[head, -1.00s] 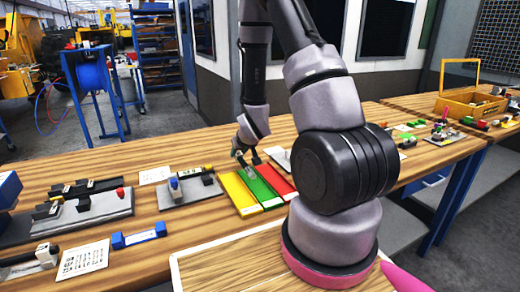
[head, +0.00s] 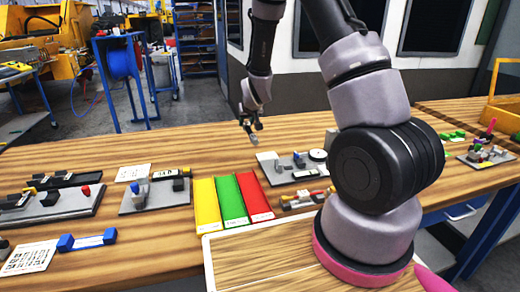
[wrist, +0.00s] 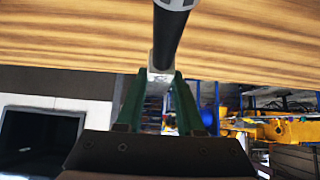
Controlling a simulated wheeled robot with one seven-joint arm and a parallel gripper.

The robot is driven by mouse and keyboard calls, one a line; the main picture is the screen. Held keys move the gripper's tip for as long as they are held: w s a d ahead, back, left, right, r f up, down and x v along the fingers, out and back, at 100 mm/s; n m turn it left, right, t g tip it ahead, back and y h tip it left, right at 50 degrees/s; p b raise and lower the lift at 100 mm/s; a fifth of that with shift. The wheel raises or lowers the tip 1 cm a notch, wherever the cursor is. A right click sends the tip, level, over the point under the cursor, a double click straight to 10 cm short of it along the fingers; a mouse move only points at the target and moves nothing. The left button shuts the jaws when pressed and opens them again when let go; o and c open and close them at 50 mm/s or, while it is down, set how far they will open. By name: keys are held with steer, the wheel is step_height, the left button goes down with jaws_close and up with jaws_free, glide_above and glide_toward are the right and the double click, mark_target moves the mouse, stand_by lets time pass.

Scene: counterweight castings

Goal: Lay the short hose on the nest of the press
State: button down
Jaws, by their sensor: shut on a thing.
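My gripper (head: 250,126) is above the wooden bench, behind the coloured trays. In the head view the held piece shows only as a small grey shape. I cannot tell for sure which fixture is the press; a grey plate with a blue-topped part (head: 155,192) stands left of the trays.
Yellow (head: 206,205), green (head: 232,201) and red (head: 254,196) trays lie side by side. A grey plate with a round white disc (head: 318,155) is right of them. A black fixture with a red knob (head: 62,200) and a blue block (head: 87,241) are at left.

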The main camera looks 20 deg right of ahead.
steer(key=shift+f, duration=4)
steer(key=shift+f, duration=0.1)
steer(key=c, duration=0.5)
jaws_free()
steer(key=shift+c, duration=0.2)
